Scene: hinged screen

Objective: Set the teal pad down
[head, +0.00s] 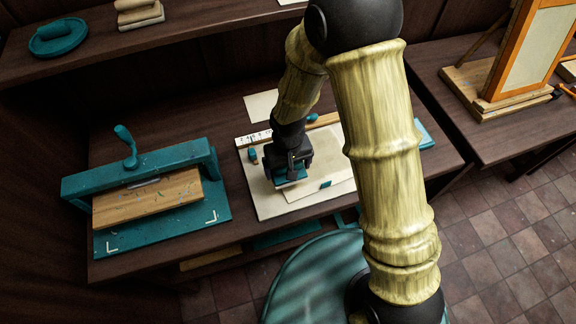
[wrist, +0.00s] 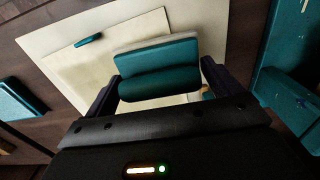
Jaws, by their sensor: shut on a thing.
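The teal pad (wrist: 160,82) is a small block with a teal face and a pale grey edge strip. My gripper (head: 291,172) is shut on it; in the wrist view the two dark fingers grip its left and right ends. In the head view the pad (head: 290,182) shows only in part below the dark gripper. Pad and gripper are over a pale board (head: 268,207) with a cream sheet (head: 312,189) on it. I cannot tell whether the pad touches the surface under it.
A teal press (head: 207,160) with a wooden block (head: 148,200) stands left. A small teal piece (head: 325,184) lies on the sheet, another (head: 253,154) near the white-ended strip. An orange-framed screen (head: 530,50) stands on the right table. The upper-left shelf holds a round teal item (head: 58,36).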

